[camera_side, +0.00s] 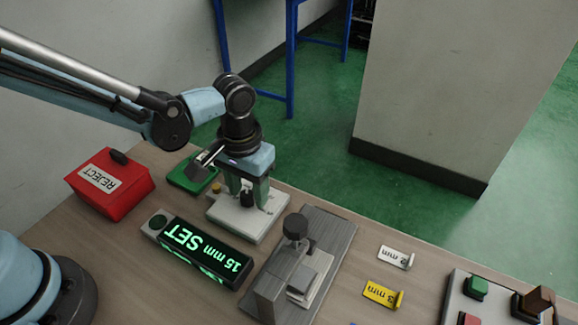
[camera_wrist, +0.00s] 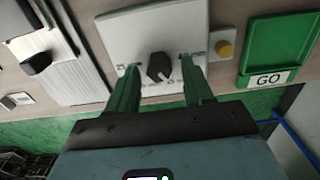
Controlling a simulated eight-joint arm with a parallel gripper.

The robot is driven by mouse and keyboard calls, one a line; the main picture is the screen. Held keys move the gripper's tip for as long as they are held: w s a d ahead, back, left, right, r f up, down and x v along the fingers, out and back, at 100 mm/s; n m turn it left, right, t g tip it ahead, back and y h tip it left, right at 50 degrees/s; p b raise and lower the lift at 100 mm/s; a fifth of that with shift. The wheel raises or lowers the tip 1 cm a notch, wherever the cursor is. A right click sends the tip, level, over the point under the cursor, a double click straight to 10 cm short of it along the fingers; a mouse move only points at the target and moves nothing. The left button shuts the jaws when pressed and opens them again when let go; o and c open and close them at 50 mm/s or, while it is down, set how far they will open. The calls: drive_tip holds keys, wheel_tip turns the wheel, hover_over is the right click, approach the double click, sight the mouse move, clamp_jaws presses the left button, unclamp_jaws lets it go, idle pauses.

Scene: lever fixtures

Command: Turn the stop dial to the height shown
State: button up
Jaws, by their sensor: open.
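In the side view the knob (camera_side: 247,197) sits under my gripper (camera_side: 248,196). In the wrist view my gripper (camera_wrist: 160,82) has its two green fingers open, one on each side of the knob and apart from it. The black display box (camera_side: 205,252) shows "15 mm SET" in green, upside down in the side view. The knob's pointer direction is hard to tell.
A grey lever fixture (camera_side: 300,270) with a black knob stands right of the display. A red REJECT box (camera_side: 110,183) is at left, a green GO tray (camera_side: 190,172) behind the plate. White (camera_side: 396,257) and yellow (camera_side: 382,294) mm tags and a coloured-button panel (camera_side: 458,290) lie at right.

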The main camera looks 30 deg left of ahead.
sight(248, 192)
wheel_tip(248, 192, up, 12)
idle(0.6)
drive_tip(key=s+a+t, duration=0.2)
drive_tip(key=a+t, duration=0.1)
drive_tip(key=a, duration=0.5)
drive_tip(key=s+a+f+t, duration=0.1)
drive_tip(key=s+a+t, duration=0.2)
drive_tip(key=a, duration=0.5)
drive_tip(key=shift+a+t, duration=0.25)
drive_tip(key=shift+t, duration=0.35)
